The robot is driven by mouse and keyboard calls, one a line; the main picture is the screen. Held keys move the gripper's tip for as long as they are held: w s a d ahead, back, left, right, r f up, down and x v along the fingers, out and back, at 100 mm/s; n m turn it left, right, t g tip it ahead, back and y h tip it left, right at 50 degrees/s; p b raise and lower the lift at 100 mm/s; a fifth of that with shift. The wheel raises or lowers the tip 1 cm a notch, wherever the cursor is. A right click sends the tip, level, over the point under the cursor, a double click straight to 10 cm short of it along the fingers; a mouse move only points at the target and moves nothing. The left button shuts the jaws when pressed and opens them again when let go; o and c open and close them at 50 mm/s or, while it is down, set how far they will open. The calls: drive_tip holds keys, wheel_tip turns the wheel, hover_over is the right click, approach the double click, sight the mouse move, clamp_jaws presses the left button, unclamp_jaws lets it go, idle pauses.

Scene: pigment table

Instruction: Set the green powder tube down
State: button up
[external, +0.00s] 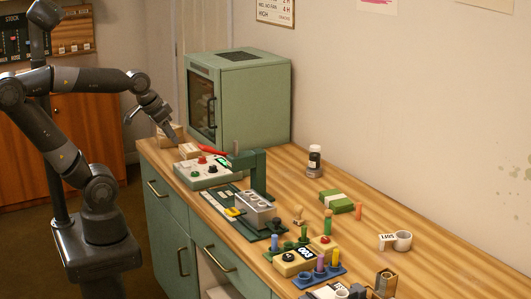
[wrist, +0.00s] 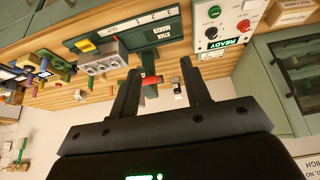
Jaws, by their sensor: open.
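A green tube (external: 304,232) stands upright among small coloured pieces near the middle of the bench; I cannot tell for sure that it is the powder tube. My gripper (external: 152,130) is at the far left end of the bench, well away from both. In the wrist view my gripper (wrist: 160,67) has its two dark fingers wide apart, with nothing held between them. Coloured tubes show small at the left of that view, too small to tell apart.
A control box (external: 208,172) with red and green buttons sits near my gripper, before a green oven (external: 240,95). A green press stand (external: 258,170) and a grey block with holes (external: 256,207) follow.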

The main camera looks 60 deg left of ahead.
drive_tip(key=shift+s+a+f, duration=0.3)
drive_tip(key=shift+s+f, duration=0.15)
drive_tip(key=shift+s, duration=0.35)
